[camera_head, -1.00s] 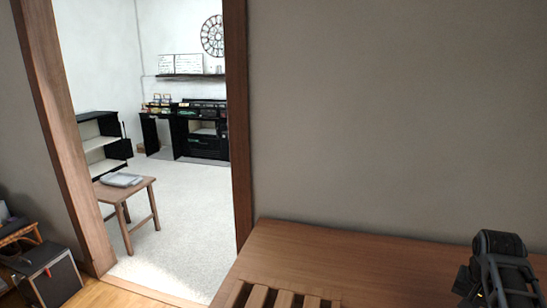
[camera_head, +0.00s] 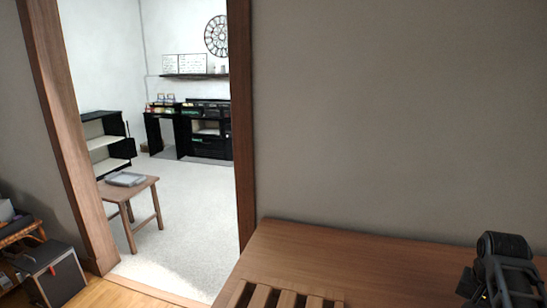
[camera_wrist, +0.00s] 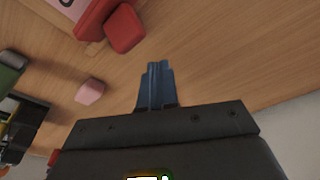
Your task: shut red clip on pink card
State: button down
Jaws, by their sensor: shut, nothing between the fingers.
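My gripper (camera_wrist: 158,68) shows in the wrist view with its blue fingers together and nothing between them, above a wooden surface. A pink card (camera_wrist: 64,8) with a dark mark is cut off by the top left edge. A red clip (camera_wrist: 94,19) lies along the card's edge, with a rounded red block (camera_wrist: 123,28) against it. Whether the clip is open or closed I cannot tell. The red parts are up and left of my fingertips, apart from them. In the head view my arm's end (camera_head: 500,272) is at the lower right; its fingers cannot be made out.
A small pink block (camera_wrist: 90,92) and a green object (camera_wrist: 10,70) lie to the left in the wrist view. In the head view a wooden table (camera_head: 350,262) has slats at its front left. A wall stands behind it, with a doorway to the left.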

jog(key=shift+f, duration=0.25)
dwell(0.4)
jog(key=shift+f, duration=0.35)
jog(key=shift+f+b, duration=0.5)
jog(key=shift+s+a+r+p, duration=0.2)
jog(key=shift+s+r+p, duration=0.1)
jog(key=shift+s+p, duration=0.6)
jog(key=shift+s+a+r+p, duration=0.25)
jog(key=shift+s+p, duration=0.3)
jog(key=shift+p, duration=0.65)
jog(key=shift+r, duration=0.15)
notch_tip(320, 180, up, 7)
jog(key=p, duration=0.3)
dwell(0.8)
